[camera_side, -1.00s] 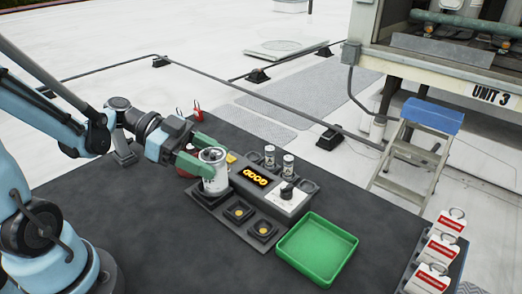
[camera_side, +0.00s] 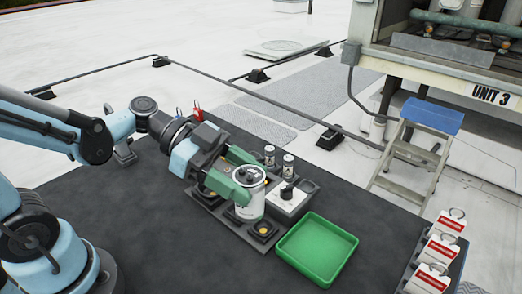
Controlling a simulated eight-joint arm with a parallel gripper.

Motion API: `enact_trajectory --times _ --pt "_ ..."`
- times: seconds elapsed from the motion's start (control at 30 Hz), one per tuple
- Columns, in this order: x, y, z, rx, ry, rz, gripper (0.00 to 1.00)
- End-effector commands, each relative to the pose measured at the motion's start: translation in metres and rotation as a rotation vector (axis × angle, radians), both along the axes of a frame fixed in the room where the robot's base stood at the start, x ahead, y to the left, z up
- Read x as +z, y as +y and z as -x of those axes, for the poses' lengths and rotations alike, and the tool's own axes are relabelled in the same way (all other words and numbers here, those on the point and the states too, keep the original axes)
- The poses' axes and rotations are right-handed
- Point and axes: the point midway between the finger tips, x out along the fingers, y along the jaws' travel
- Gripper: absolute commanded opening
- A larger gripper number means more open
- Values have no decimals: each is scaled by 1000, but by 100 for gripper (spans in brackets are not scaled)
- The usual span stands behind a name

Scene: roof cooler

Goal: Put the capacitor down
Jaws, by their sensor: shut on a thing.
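The capacitor (camera_side: 248,199) is a silver-white can with a dark top, upright. My gripper (camera_side: 240,180) has its green fingers shut on it. The can is over the middle of the dark test device (camera_side: 222,216), in front of the display, which is hidden. I cannot tell whether its base touches the device. A green tray (camera_side: 316,250) lies to the right of the can, empty.
Two small cans (camera_side: 289,164) stand at the back of the device, near a white panel with a black knob (camera_side: 287,193). Red-labelled tags (camera_side: 441,250) stand at the right table edge. The dark table (camera_side: 170,245) is clear in front. A stepladder (camera_side: 420,140) stands beyond.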

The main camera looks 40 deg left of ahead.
Motion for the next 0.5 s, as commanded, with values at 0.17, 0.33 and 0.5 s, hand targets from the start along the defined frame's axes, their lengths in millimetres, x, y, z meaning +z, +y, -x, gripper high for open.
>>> enact_trajectory --times 0.17,0.33,0.5 --pt "-1 -53 8 -100 0 -1 18" --pt "-2 -98 23 -178 -2 3 18" --pt "-3 -129 38 -231 -4 7 18"
